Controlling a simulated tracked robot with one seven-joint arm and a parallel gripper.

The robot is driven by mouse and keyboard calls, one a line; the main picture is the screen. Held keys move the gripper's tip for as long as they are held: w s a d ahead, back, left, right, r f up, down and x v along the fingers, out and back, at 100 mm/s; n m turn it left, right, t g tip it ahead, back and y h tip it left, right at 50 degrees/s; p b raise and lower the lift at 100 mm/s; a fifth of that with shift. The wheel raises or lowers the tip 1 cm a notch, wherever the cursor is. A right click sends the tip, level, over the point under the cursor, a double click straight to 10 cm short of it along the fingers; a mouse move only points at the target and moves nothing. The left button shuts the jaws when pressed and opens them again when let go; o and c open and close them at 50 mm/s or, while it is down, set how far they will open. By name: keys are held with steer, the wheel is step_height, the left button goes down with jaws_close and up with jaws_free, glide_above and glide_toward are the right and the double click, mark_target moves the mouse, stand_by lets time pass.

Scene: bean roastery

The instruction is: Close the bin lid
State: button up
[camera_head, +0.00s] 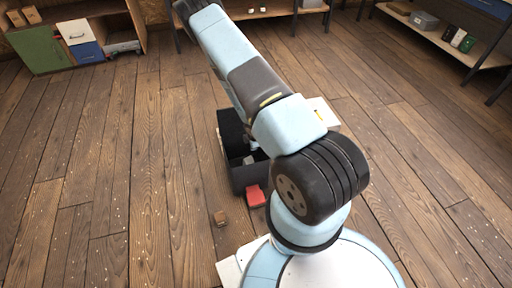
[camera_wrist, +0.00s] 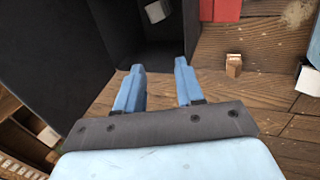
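The black bin (camera_head: 248,177) stands on the floor beyond my base, partly covered by my arm. Its top is open and pale items show inside. In the head view my gripper is hidden behind my arm.
A red block-like piece (camera_head: 254,196) sits at the bin's near side. A small wooden block (camera_head: 220,218) lies on the floor nearby. Shelves (camera_head: 445,40) stand far off; plank floor is mostly clear.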

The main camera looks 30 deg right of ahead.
steer(key=s+r, duration=0.4)
steer(key=s, duration=0.1)
steer(key=shift+s+a, duration=0.35)
steer(key=shift+a, duration=0.1)
stand_by(0.5)
stand_by(0.3)
